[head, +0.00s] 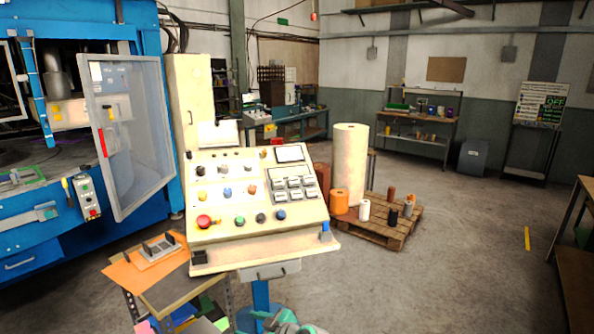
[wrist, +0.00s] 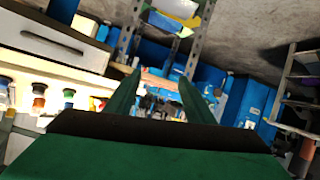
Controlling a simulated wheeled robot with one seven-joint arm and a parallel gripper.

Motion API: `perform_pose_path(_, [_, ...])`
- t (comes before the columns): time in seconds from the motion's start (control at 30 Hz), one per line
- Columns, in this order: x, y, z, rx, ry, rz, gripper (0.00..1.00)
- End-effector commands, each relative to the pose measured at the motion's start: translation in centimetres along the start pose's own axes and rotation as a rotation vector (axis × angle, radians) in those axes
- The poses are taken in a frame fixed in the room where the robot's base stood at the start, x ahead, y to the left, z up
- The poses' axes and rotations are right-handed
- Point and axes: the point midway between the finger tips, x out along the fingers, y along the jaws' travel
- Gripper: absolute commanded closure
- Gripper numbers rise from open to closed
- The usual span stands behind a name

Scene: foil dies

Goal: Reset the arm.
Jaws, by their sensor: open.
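My gripper shows in the wrist view (wrist: 158,88) as two green fingers standing apart. It is open, with nothing between the fingertips. In the head view only a green and grey part of my arm shows at the bottom edge, below the control console (head: 258,222). The cream console has a sloped face with coloured knobs and a red mushroom button (head: 204,221). In the wrist view the console's knobs (wrist: 68,97) show at the left.
A small cart (head: 190,283) with an orange sheet and a grey metal piece stands left of the console. A blue machine (head: 50,255) with an open clear door (head: 133,145) fills the left. A pallet (head: 385,232) with rolls stands behind right.

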Motion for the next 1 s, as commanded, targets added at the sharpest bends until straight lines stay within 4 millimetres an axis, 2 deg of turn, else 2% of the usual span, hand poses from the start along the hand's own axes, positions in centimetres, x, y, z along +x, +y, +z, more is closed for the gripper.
perform_pose_path(0.03, [0.2,-1.5,2.1,0.041,-0.011,0.027,0.51])
perform_pose_path(0.2, [0.0,-5.2,7.5,0.163,-0.039,0.135,0.51])
perform_pose_path(0.37, [-1.3,-9.0,12.1,0.265,-0.062,0.24,0.51])
perform_pose_path(0.5, [-3.1,-12.5,15.5,0.343,-0.078,0.33,0.51])
perform_pose_path(0.67, [-6.0,-16.5,18.7,0.417,-0.09,0.434,0.51])
perform_pose_path(0.8, [-9.1,-20.0,20.7,0.468,-0.096,0.52,0.51])
perform_pose_path(1.0, [-14.4,-24.8,22.2,0.519,-0.091,0.637,0.51])
